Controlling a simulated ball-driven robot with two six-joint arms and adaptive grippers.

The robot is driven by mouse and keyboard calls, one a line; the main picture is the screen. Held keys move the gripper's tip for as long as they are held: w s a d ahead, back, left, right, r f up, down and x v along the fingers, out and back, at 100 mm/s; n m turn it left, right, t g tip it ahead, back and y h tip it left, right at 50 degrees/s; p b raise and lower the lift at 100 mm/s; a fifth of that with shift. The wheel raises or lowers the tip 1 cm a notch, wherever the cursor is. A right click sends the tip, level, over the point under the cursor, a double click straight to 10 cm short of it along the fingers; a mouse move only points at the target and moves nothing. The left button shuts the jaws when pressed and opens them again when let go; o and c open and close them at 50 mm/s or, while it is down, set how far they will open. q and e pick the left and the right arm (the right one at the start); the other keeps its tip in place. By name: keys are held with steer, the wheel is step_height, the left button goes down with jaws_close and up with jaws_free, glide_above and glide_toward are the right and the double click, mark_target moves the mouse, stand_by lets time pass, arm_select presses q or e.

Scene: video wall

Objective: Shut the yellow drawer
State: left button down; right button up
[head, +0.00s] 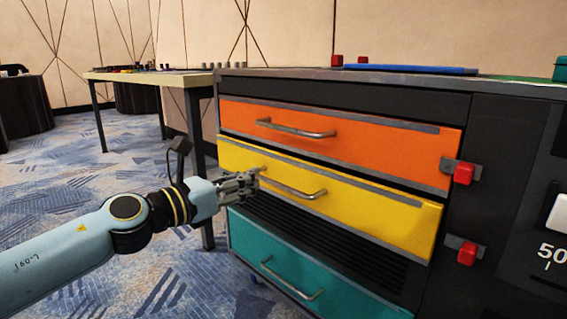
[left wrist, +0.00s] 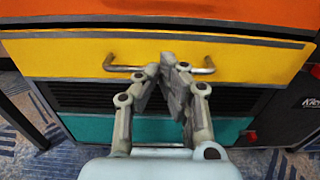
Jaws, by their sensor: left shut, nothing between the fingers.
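The yellow drawer (head: 350,200) is in the cabinet, between the orange drawer and a black slatted panel. Its front looks close to flush; I cannot tell exactly how far it stands out. Its metal bar handle (head: 305,193) also shows in the left wrist view (left wrist: 122,68). My left gripper (head: 250,180) is shut and empty, at the left end of the handle in the head view. In the left wrist view its fingertips (left wrist: 168,62) overlap the handle's middle and hide part of it. I cannot tell whether they touch. My right gripper is not in view.
The orange drawer (head: 350,138) is above and the teal drawer (head: 320,277) below, each with a bar handle. Red blocks (head: 463,173) stick out at the cabinet's right. A table (head: 150,77) with small items stands behind left. Patterned carpet lies open at the left.

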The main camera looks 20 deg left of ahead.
mark_target(292, 162)
arm_select(q)
steer(key=x, duration=0.9)
steer(key=shift+w+d+f, duration=0.1)
steer(key=shift+w+f, duration=0.05)
steer(key=shift+w+d, duration=0.15)
steer(key=shift+w, duration=0.1)
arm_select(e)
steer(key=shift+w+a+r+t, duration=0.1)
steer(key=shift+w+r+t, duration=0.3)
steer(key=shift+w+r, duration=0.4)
arm_select(q)
steer(key=shift+w, duration=0.2)
steer(key=shift+r+x, duration=0.2)
steer(key=shift+x, duration=0.8)
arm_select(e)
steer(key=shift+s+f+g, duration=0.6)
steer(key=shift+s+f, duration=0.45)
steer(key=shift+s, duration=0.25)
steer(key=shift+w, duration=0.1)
